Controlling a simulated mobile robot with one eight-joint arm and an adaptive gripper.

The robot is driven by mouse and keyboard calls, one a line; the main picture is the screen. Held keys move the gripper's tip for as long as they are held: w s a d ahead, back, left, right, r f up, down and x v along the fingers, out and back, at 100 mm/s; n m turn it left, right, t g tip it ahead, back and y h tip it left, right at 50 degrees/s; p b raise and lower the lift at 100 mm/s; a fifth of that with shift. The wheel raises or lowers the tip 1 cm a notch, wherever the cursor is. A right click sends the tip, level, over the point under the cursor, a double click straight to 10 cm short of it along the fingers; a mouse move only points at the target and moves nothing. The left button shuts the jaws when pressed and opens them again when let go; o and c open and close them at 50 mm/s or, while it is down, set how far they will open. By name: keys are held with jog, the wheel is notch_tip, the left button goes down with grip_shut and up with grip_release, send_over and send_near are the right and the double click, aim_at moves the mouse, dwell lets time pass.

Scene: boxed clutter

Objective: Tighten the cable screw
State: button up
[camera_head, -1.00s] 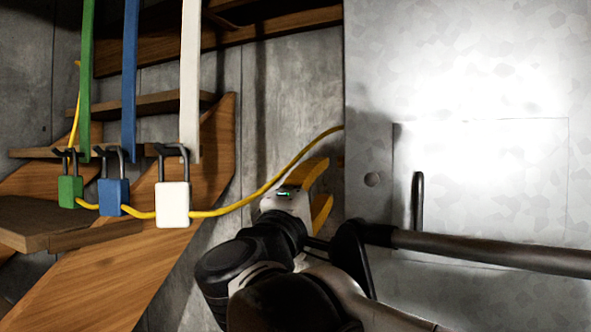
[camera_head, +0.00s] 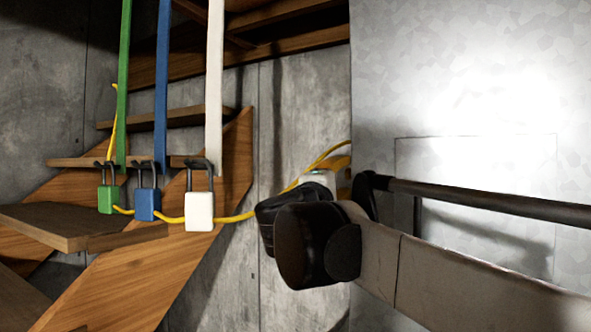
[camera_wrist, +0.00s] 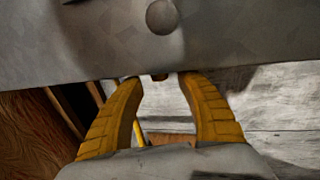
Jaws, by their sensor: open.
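In the wrist view my gripper (camera_wrist: 160,82) is open, its two yellow fingers apart with their tips at the lower edge of a grey metal box (camera_wrist: 90,45). A small dark brownish piece (camera_wrist: 159,77) shows at that edge between the fingertips; it may be the cable screw, but it is too small to tell. In the head view my gripper (camera_head: 338,166) is beside the box's left edge, mostly hidden behind my arm. A yellow cable (camera_head: 238,217) runs from the padlocks up to that edge; a short yellow length (camera_wrist: 139,133) shows between the fingers.
Green (camera_head: 107,200), blue (camera_head: 147,205) and white (camera_head: 199,212) padlocks hang on the left with matching straps above. Wooden stairs (camera_head: 200,262) stand behind them. The metal box (camera_head: 470,90) fills the right side. A round knob (camera_wrist: 162,17) sits on its face.

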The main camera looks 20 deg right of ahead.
aim_at(345, 174)
jog(key=shift+p+x, duration=0.3)
jog(key=shift+x, duration=1.35)
jog(key=shift+c, duration=0.6)
grip_shut()
jog(key=shift+r+g+y+p, duration=0.2)
jog(key=shift+g+y+p, duration=0.2)
jog(key=shift+p, duration=0.3)
jog(key=shift+f+g+y+p, duration=0.2)
jog(key=shift+g+y+p, duration=0.3)
jog(key=shift+p, duration=0.15)
jog(key=shift+f, duration=0.1)
jog(key=shift+o, duration=0.6)
grip_release()
